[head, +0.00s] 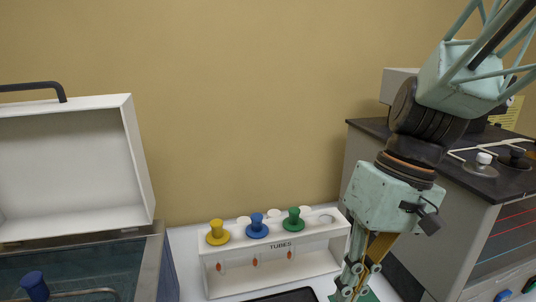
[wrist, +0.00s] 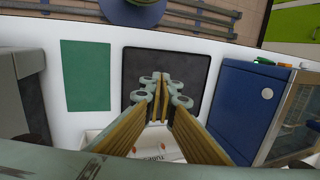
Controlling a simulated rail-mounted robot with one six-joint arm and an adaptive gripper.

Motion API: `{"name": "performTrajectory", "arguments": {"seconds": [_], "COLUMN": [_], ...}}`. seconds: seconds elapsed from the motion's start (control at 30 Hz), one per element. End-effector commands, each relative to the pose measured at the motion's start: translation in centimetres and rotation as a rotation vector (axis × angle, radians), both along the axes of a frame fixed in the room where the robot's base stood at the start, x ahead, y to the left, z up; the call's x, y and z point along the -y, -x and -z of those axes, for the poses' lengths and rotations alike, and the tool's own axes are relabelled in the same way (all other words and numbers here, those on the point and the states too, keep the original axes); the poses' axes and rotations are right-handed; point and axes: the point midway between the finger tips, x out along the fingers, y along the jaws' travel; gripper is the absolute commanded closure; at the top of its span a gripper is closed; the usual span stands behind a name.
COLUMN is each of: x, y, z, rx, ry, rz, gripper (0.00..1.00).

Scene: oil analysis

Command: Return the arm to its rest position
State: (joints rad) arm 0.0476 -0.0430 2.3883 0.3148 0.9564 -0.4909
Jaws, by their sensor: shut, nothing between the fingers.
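My arm comes in from the upper right of the head view, and my gripper (head: 352,290) hangs pointing down at the right end of the white tube rack. In the wrist view my gripper (wrist: 161,82) is shut with nothing between its fingertips, seen over a black mat (wrist: 195,62). The rack (head: 226,277), labelled TUBES, holds yellow (head: 217,231), blue (head: 257,226) and green (head: 293,219) stoppered tubes. Part of the rack (wrist: 100,140) shows behind the fingers in the wrist view.
An open-lidded bath (head: 150,262) stands at left with a blue stopper (head: 34,286) in it. A grey cabinet with a dark top (head: 375,128) stands at right, close to my arm. A green mat (wrist: 86,75) lies left of the black mat. The wall above the rack is clear.

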Motion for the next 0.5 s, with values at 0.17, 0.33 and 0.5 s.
{"name": "performTrajectory", "arguments": {"seconds": [0.17,0.33,0.5], "x": [0.6,1.3,2.0], "y": [1.0,2.0,3.1], "z": [-1.4,-2.7,-3.9], "rx": [0.047,0.086,0.128], "ry": [0.034,0.065,0.095], "rz": [0.017,0.042,0.07], "gripper": [1.0,1.0,1.0]}}
